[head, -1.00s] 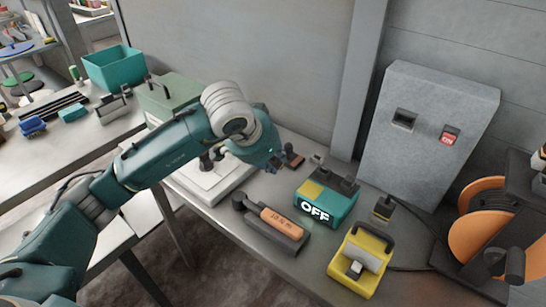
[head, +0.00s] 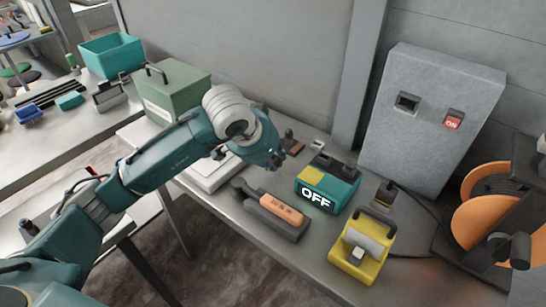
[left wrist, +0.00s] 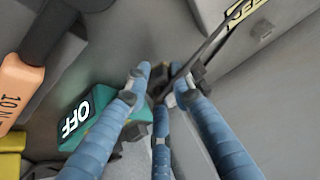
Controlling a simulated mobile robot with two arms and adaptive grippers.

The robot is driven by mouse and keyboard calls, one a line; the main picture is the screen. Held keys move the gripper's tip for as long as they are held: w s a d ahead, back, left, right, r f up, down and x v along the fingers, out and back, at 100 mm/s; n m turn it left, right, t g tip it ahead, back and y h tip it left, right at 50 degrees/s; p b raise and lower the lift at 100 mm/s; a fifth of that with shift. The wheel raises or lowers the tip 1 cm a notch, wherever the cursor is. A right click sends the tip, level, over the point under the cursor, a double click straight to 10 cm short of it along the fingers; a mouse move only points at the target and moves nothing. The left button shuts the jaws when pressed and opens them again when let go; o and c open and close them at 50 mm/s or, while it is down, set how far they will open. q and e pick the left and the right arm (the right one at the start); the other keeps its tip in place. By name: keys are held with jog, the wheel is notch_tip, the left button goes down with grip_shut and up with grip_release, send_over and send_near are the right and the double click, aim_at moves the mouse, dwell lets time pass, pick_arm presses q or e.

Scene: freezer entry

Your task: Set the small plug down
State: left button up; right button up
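My left gripper (head: 275,162) is low over the bench, with its fingertips mostly hidden by the wrist in the head view. In the left wrist view its blue fingers (left wrist: 161,88) converge around a small dark and brown piece (left wrist: 158,76). This may be the small plug; whether the fingers press on it or it lies beyond them is unclear. A small brown and dark piece (head: 296,147) also shows beside the gripper in the head view. My right gripper is not in view.
A teal box marked OFF (head: 330,190) and an orange-handled tool (head: 280,212) lie close to the gripper. A yellow device (head: 361,250), a cabled plug (head: 385,193) and a grey cabinet (head: 430,120) are farther right. A green case (head: 178,92) stands behind the arm.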

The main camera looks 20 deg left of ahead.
pick_arm(q)
jog(key=o, duration=0.4)
jog(key=shift+r, duration=0.1)
jog(key=shift+s+r, duration=0.2)
jog(key=shift+r, duration=0.1)
jog(key=v, duration=1.1)
